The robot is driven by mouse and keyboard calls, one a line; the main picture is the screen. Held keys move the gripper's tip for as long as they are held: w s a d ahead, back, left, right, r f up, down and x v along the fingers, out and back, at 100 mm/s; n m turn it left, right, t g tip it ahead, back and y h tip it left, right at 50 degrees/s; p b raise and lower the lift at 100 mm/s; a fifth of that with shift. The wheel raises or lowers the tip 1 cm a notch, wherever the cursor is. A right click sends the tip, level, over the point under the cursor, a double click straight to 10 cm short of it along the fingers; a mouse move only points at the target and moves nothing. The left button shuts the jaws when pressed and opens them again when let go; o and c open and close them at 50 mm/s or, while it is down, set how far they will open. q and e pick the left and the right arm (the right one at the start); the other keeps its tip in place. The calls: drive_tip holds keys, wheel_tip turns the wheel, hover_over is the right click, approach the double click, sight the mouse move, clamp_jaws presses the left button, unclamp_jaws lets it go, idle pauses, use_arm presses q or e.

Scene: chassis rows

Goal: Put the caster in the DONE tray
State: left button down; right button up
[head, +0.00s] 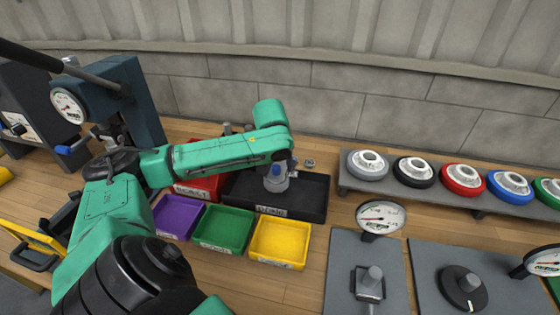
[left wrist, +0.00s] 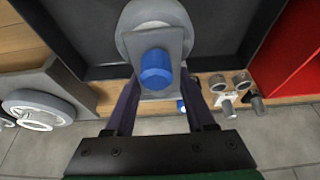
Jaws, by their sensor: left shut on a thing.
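The caster (head: 276,181), grey with a blue part, is over the black DONE tray (head: 318,190) in the head view. It shows larger in the left wrist view (left wrist: 142,14), its blue knob (left wrist: 156,68) toward the camera. My left gripper (left wrist: 160,90) is shut on the caster, one dark finger on each side. The black tray's floor (left wrist: 85,25) lies behind the caster there. I cannot tell whether the caster touches the floor. In the head view my green wrist partly hides the gripper. My right gripper is not in view.
A red tray (head: 197,188) adjoins the black tray on the left. Purple (head: 178,216), green (head: 222,229) and yellow (head: 279,243) trays stand in front. A shelf (head: 345,181) of several coloured wheels is at the right. A dial gauge (head: 380,216) stands right of the trays.

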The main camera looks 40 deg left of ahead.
use_arm(q)
drive_tip(key=shift+f+p, duration=0.3)
drive_tip(key=shift+f, duration=0.7)
idle(0.9)
drive_tip(key=shift+f, duration=1.55)
drive_tip(key=shift+c, duration=0.8)
unclamp_jaws()
drive_tip(key=v, duration=1.4)
drive_tip(key=shift+s+d+r, duration=0.1)
drive_tip(key=shift+s+r, duration=0.15)
